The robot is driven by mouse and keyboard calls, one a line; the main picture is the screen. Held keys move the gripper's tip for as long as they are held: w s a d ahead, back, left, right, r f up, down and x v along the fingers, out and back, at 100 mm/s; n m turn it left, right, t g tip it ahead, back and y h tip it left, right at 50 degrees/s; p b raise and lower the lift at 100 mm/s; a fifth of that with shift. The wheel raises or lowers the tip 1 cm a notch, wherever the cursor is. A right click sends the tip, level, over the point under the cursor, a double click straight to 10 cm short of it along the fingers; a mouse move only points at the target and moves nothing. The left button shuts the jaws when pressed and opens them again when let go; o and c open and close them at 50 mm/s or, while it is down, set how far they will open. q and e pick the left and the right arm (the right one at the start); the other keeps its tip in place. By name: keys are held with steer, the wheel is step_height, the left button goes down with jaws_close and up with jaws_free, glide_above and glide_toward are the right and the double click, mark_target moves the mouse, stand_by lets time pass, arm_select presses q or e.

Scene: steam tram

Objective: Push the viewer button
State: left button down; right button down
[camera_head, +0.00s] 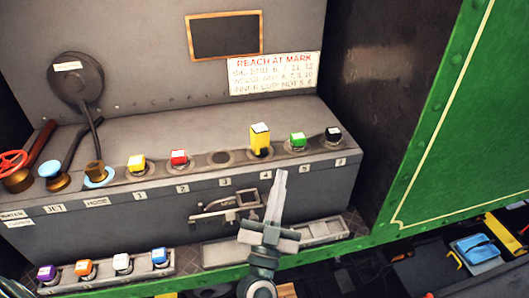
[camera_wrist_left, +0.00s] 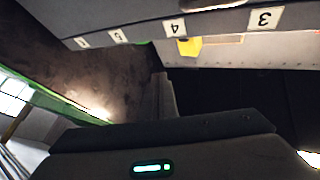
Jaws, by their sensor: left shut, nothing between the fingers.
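No label in view reads as viewer, so I cannot tell which part is the viewer button. Coloured block-like knobs stand on the grey console's ledge: yellow (camera_head: 136,163), red (camera_head: 179,158), a taller yellow one (camera_head: 260,139) at 4, green (camera_head: 297,140) and black (camera_head: 333,135). Position 3 has only a dark round spot (camera_head: 220,158). My left gripper (camera_head: 277,182) is shut and empty, its fingers pointing up in front of the console's front face. In the left wrist view, upside down, its fingers (camera_wrist_left: 163,95) show below labels 3 to 6. My right gripper is not in view.
A latch (camera_head: 225,207) sits on the console front. A low tray (camera_head: 120,281) holds purple, orange, white and blue blocks. Left are a red wheel valve (camera_head: 12,163), levers and a round disc (camera_head: 75,80). A green wall (camera_head: 470,120) bounds the right.

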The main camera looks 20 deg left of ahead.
mark_target(266, 168)
arm_select(q)
steer(key=w+a, duration=0.2)
steer(key=w, duration=0.1)
steer(key=shift+a, duration=0.4)
steer(key=shift+w+a, duration=0.8)
stand_by(0.9)
steer(key=shift+w+a+p, duration=0.35)
steer(key=shift+w+a, duration=0.25)
stand_by(1.7)
steer(key=shift+s+d, duration=0.65)
steer(key=shift+p, duration=0.3)
steer(key=shift+s+d, duration=0.7)
steer(key=shift+s, duration=0.05)
steer(key=shift+s+d+p, duration=0.5)
steer(key=shift+s+d, duration=0.55)
